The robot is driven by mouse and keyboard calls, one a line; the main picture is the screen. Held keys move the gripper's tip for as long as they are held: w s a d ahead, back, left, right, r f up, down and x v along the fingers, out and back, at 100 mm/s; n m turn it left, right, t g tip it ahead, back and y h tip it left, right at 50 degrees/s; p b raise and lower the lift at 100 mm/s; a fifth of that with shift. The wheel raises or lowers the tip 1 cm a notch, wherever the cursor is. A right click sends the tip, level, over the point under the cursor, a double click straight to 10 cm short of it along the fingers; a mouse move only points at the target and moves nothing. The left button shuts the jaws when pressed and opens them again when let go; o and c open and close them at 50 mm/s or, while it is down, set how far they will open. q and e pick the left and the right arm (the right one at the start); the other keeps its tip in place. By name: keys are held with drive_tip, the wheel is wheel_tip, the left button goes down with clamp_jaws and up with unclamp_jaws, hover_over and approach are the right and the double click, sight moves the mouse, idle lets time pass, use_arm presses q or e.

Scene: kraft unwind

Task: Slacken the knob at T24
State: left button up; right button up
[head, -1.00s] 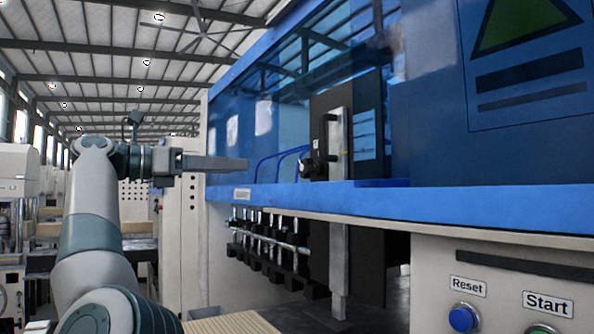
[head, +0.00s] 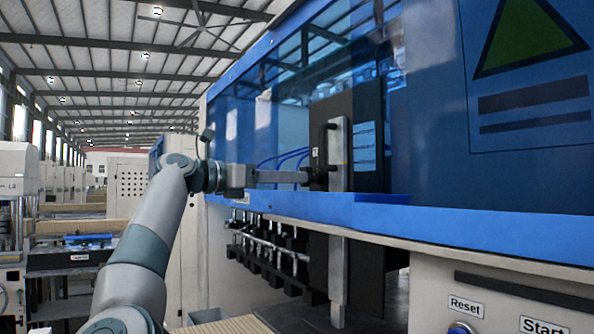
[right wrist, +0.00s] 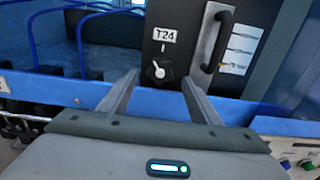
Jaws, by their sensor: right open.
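The T24 knob (right wrist: 157,71) is a small black dial with a light pointer mark, on a dark upright panel (right wrist: 193,25) under a white T24 label (right wrist: 165,35). In the right wrist view it lies between and just beyond my right gripper's fingertips (right wrist: 160,80). The right gripper is open, with no contact that I can make out. In the head view the right gripper (head: 303,177) reaches in from the left, its tips close to the panel; the knob is mostly hidden behind them there. My left gripper is in neither view.
A black handle (right wrist: 214,42) on a metal bar stands right of the knob. Blue hoses (head: 285,158) run left of the panel. A blue ledge (head: 380,213) lies below, and a blue tinted cover (head: 430,110) is at right. A Reset button label (head: 466,307) is lower right.

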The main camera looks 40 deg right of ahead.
sight(312, 174)
drive_tip(key=shift+s+d+p, duration=0.15)
drive_tip(key=shift+d+p, duration=0.8)
drive_tip(key=shift+d, duration=0.75)
drive_tip(key=c, duration=1.1)
